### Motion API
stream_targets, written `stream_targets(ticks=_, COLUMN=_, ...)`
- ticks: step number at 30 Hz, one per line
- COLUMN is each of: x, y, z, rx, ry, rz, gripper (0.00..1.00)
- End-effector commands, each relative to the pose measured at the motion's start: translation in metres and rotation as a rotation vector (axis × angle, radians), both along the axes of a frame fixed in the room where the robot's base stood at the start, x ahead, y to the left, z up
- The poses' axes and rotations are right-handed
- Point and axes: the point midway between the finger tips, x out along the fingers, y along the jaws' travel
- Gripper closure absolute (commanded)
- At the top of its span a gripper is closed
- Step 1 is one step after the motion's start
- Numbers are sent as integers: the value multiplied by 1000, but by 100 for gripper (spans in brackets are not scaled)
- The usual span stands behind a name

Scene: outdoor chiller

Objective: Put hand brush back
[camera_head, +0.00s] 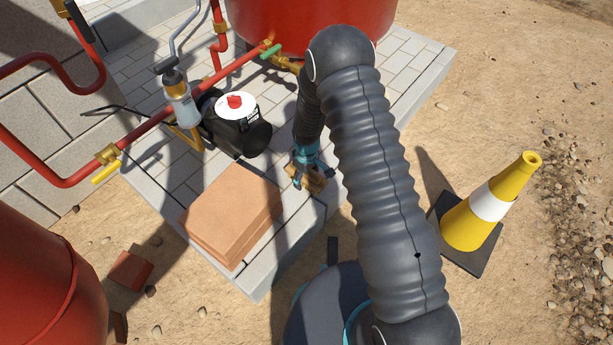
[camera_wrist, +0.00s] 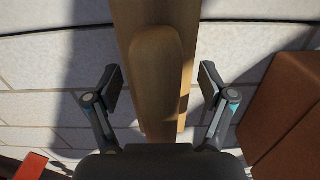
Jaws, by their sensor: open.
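The hand brush (camera_wrist: 157,75) shows in the wrist view as a long wooden piece with a rounded lighter wooden part. It runs from the top edge down between my fingers. In the head view a small wooden part of the brush (camera_head: 319,184) shows beside the paved slab's front right edge. My gripper (camera_wrist: 162,88) is open, with one finger on each side of the wood and a gap on both sides. In the head view my gripper (camera_head: 307,168) points down at the brush, partly hidden by my arm. I see no bristles.
A terracotta block stack (camera_head: 232,208) stands left of my gripper; its side (camera_wrist: 285,110) shows at right in the wrist view. A yellow cone (camera_head: 488,205) stands on the sand at right.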

Motion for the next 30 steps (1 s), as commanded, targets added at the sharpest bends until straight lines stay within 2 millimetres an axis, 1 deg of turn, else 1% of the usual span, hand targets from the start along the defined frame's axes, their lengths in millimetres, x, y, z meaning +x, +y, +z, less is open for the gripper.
stream_targets(ticks=5, x=1, y=0, z=20, rx=1, ry=-3, rz=0, gripper=18)
stream_targets(ticks=12, x=1, y=0, z=68, rx=1, ry=-3, rz=0, gripper=18)
stream_targets(ticks=18, x=1, y=0, z=102, rx=1, ry=-3, rz=0, gripper=18)
stream_targets(ticks=21, x=1, y=0, z=113, rx=0, ry=-1, rz=0, gripper=18)
stream_targets(ticks=24, x=0, y=0, z=119, rx=0, ry=-1, rz=0, gripper=18)
stream_targets(ticks=30, x=0, y=0, z=124, rx=1, ry=-1, rz=-1, gripper=18)
